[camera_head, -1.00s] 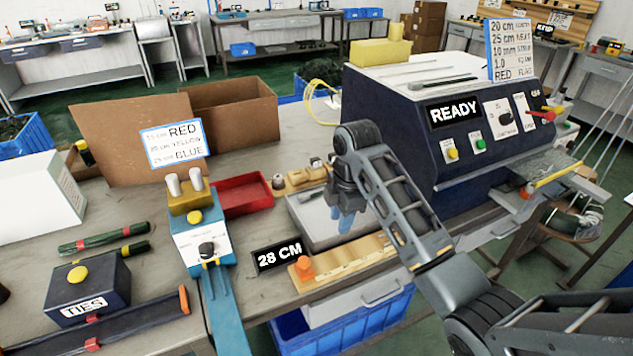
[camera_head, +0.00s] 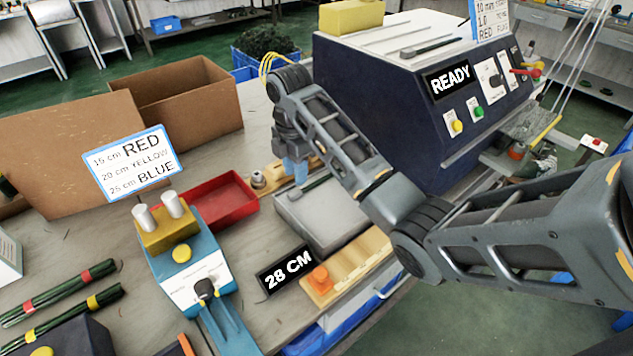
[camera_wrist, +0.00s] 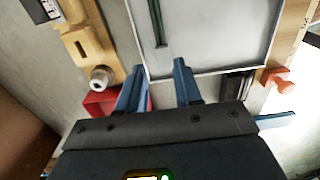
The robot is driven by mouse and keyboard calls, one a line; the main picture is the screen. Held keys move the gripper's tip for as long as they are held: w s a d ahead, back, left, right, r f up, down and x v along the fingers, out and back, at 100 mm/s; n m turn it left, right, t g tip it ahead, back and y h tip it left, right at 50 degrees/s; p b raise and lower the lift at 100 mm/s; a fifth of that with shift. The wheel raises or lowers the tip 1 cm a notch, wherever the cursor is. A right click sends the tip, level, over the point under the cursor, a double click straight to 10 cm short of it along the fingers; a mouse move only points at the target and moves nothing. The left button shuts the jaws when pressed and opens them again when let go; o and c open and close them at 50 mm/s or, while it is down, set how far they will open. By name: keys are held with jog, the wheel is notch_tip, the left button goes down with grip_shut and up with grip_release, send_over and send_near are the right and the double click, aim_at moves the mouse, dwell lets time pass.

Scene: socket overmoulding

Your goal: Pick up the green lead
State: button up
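A dark green lead (camera_head: 312,184) lies on the pale grey tray (camera_head: 322,222) in the head view. In the wrist view the lead (camera_wrist: 156,20) runs up the tray, its near end just ahead of my fingertips. My gripper (camera_wrist: 159,66) is open, with two blue fingers apart and nothing between them. In the head view my gripper (camera_head: 295,173) points down near the tray's far left corner. The lead's far end is out of the wrist view, and my arm partly hides the tray in the head view.
A wooden fixture (camera_head: 268,177) and a red bin (camera_head: 222,200) stand close left of the tray. The dark READY machine (camera_head: 390,110) stands behind on the right.

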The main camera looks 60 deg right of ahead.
aim_at(296, 191)
jog(key=shift+s+a+f+p, duration=0.1)
jog(key=shift+f+p, duration=0.15)
jog(key=shift+f, duration=1.05)
jog(key=shift+s+a+f+p, duration=0.1)
jog(key=shift+f+p, duration=0.15)
jog(key=shift+f, duration=1.05)
grip_shut()
